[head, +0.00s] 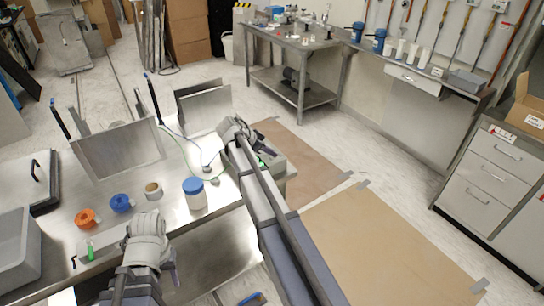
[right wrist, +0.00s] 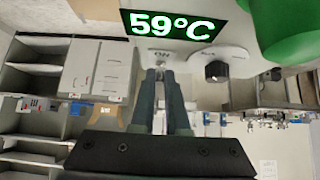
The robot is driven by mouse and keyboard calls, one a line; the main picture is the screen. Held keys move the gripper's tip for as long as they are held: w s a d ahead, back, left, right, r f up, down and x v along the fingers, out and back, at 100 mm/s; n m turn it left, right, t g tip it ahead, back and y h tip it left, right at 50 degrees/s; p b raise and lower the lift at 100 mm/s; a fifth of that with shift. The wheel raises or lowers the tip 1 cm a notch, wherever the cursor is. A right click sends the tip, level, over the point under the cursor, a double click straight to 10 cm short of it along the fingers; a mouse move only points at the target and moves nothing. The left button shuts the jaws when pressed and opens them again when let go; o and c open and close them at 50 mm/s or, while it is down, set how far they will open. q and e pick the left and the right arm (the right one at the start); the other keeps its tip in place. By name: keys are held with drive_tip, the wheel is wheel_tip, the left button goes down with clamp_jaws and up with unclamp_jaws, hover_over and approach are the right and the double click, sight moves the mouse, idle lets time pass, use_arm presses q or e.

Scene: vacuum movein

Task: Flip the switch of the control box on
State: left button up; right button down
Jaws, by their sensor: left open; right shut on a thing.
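The control box (head: 270,150) is grey, at the right far corner of the metal table, mostly hidden behind my right arm in the head view. In the right wrist view its display (right wrist: 172,25) reads 59°C in green, with a black knob (right wrist: 216,71) on its pale face (right wrist: 235,62). My right gripper (right wrist: 160,75) has its fingers close together at the box face, just below a small label (right wrist: 160,56). It is shut on what seems to be the switch, which its fingertips hide. My left gripper (head: 148,226) is open over the table's near side; its fingers are hard to make out.
A blue-lidded white jar (head: 195,193), a blue tape roll (head: 121,203), an orange roll (head: 87,218) and a pale roll (head: 153,190) stand on the table. Upright metal panels (head: 118,151) stand behind them. A grey bin (head: 18,245) is at the left. Floor to the right is open.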

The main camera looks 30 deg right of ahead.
use_arm(q)
drive_tip(key=shift+f+b, duration=0.8)
drive_tip(key=shift+f, duration=0.4)
use_arm(e)
drive_tip(key=shift+s+a+f+h, duration=0.1)
drive_tip(key=shift+a+f+h, duration=0.15)
drive_tip(key=shift+h, duration=0.35)
drive_tip(key=shift+r, duration=0.1)
drive_tip(key=c, duration=0.9)
unclamp_jaws()
use_arm(q)
drive_tip(key=shift+r, duration=0.1)
use_arm(e)
drive_tip(key=shift+a+r+p, duration=0.4)
drive_tip(key=shift+r+p, duration=0.1)
drive_tip(key=shift+p, duration=0.05)
drive_tip(key=p+v, duration=0.4)
drive_tip(key=v, duration=0.2)
drive_tip(key=shift+a+r, duration=0.15)
drive_tip(key=shift+a, duration=0.15)
use_arm(q)
wheel_tip(320, 180, up, 5)
drive_tip(key=shift+f, duration=0.15)
